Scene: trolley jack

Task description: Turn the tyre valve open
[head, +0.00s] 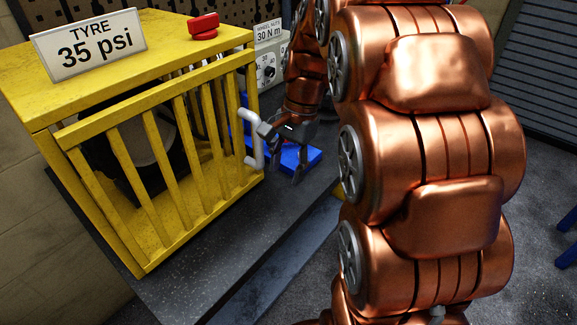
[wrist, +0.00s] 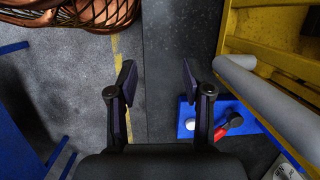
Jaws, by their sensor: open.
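A red knob (head: 203,25) sits on top of the yellow tyre cage (head: 150,130), beside the sign reading TYRE 35 psi (head: 89,45); it is the only valve-like part I see. A dark tyre (head: 105,150) stands behind the cage bars, partly hidden. A pale grey bar handle (head: 251,138) is on the cage's right front edge, and shows in the wrist view (wrist: 265,100). My gripper (head: 282,157) is open and empty just right of this handle, below the red knob. In the wrist view my gripper (wrist: 158,78) has its fingers spread, with the handle to their right.
A blue tray (head: 300,157) lies on the dark bench under my gripper, with a red and black item (wrist: 229,124) on it. A gauge box labelled WHEEL NUTS 30 N m (head: 268,65) stands behind.

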